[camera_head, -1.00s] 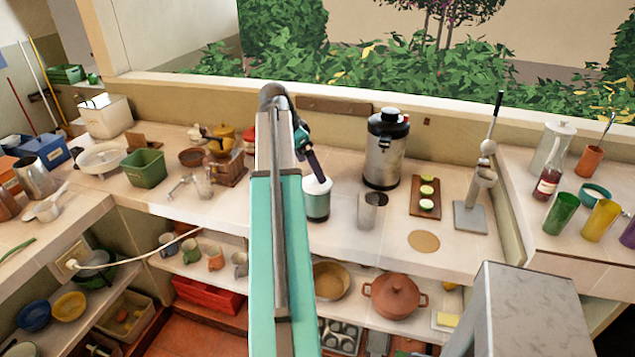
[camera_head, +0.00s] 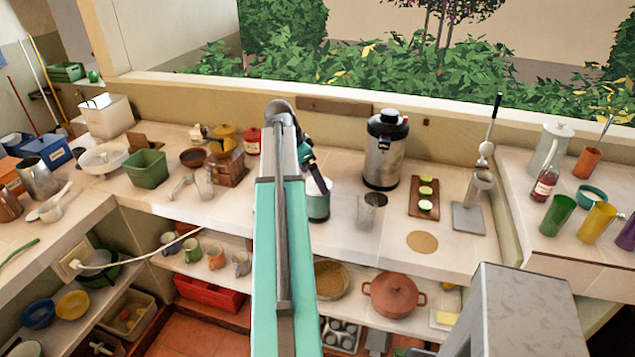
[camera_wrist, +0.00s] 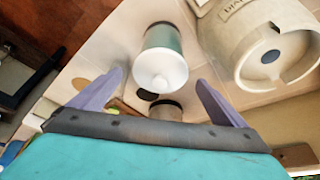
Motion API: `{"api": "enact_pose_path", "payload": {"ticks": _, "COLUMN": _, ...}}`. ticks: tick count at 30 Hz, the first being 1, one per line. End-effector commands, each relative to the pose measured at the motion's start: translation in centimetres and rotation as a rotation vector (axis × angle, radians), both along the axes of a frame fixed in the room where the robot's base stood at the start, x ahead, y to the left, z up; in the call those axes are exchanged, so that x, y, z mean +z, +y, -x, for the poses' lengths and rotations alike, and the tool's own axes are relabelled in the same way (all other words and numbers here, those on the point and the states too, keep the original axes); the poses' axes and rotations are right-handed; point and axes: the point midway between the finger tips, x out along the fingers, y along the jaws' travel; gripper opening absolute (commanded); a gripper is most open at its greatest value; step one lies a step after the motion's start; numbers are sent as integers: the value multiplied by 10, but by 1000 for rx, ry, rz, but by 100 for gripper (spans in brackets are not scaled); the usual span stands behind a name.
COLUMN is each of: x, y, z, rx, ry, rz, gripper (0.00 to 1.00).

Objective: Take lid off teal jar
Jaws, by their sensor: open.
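The teal jar (camera_head: 318,208) stands upright on the counter, just right of my arm in the head view. Its white lid (camera_head: 322,187) is on top. In the wrist view the lid (camera_wrist: 160,72) faces the camera and the teal side (camera_wrist: 163,38) shows beyond it. My gripper (camera_wrist: 159,78) is open and empty, with one finger to each side of the lid in the picture. In the head view my dark gripper (camera_head: 310,162) is close above the jar and partly covers the lid. I cannot tell whether the fingers touch it.
A clear glass (camera_head: 371,212) and a steel dispenser (camera_head: 384,155) stand right of the jar. A board with green slices (camera_head: 425,197) is farther right. The counter front has bare room.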

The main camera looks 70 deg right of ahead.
Motion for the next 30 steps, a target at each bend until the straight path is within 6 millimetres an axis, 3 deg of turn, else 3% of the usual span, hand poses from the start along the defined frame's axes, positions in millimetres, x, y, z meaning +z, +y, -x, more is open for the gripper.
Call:
{"api": "enact_pose_path", "payload": {"ticks": 8, "x": -14, "y": -4, "z": 4, "rx": -1, "ry": 0, "rz": 0, "gripper": 96}}
{"api": "enact_pose_path", "payload": {"ticks": 24, "x": -14, "y": -5, "z": 5, "rx": -1, "ry": 0, "rz": 0, "gripper": 96}}
{"api": "enact_pose_path", "payload": {"ticks": 26, "x": -14, "y": -5, "z": 5, "rx": -1, "ry": 0, "rz": 0, "gripper": 89}}
{"api": "enact_pose_path", "payload": {"ticks": 30, "x": -14, "y": -5, "z": 5, "rx": -1, "ry": 0, "rz": 0, "gripper": 65}}
